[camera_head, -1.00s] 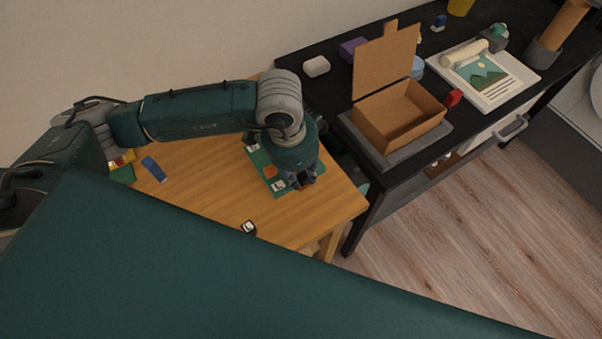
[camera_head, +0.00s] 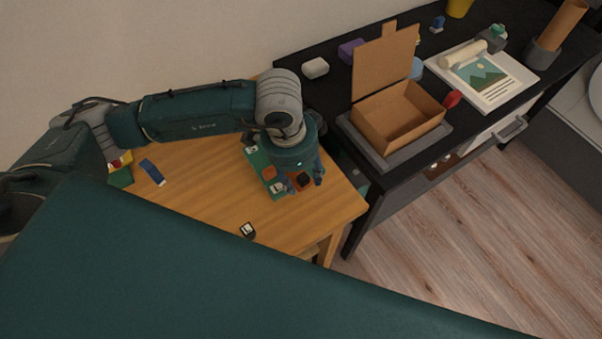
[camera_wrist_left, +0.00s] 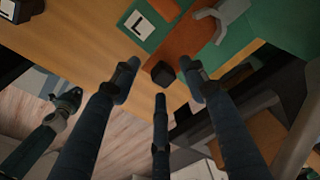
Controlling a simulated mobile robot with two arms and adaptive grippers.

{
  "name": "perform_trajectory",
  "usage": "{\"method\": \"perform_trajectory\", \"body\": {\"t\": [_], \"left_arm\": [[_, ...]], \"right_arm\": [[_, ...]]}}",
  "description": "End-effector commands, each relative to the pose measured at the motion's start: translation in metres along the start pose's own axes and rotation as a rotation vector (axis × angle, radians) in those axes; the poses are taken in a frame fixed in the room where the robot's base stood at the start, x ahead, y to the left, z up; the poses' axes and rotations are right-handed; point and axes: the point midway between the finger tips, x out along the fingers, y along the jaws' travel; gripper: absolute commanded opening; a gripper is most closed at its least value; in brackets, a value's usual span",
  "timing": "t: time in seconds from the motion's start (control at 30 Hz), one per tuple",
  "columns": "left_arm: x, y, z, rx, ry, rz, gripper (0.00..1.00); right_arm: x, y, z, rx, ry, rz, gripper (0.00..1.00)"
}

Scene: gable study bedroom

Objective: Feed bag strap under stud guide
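A green board (camera_head: 256,160) lies on the wooden table, partly hidden under my left arm; it also shows in the wrist view (camera_wrist_left: 128,10). It carries white labels marked L (camera_wrist_left: 138,24) and a grey forked piece (camera_wrist_left: 212,20), possibly the stud guide. An orange-brown strip (camera_wrist_left: 186,42), apparently the strap, crosses the board. A small black block (camera_wrist_left: 161,74) is at the strip's near end. My left gripper (camera_head: 305,184) is over the board's near right end. Its three fingers (camera_wrist_left: 160,82) are spread around the block, with no visible grip.
A small white-and-black piece (camera_head: 248,230) lies near the table's front edge. A blue strip (camera_head: 153,172) and coloured blocks (camera_head: 121,172) lie at left. The black desk (camera_head: 360,200) at right holds an open cardboard box (camera_head: 398,118).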

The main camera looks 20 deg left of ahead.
Motion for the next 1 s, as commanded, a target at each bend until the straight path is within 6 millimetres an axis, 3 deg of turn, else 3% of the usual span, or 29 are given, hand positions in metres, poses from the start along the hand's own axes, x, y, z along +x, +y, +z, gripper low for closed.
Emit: {"method": "perform_trajectory", "body": {"t": [0.37, 0.8, 1.0], "left_arm": [[-0.008, -0.001, -0.001, 0.000, 0.002, -0.002, 0.45], [-0.094, -0.001, -0.001, 0.002, 0.003, -0.004, 0.45], [-0.116, -0.001, 0.000, 0.000, 0.001, -0.001, 0.45]], "right_arm": [[0.000, 0.003, 0.000, -0.001, 0.000, 0.003, 0.00], [0.000, 0.001, 0.000, -0.001, 0.000, 0.001, 0.00], [0.000, 0.001, 0.000, -0.001, 0.000, 0.001, 0.00]]}}
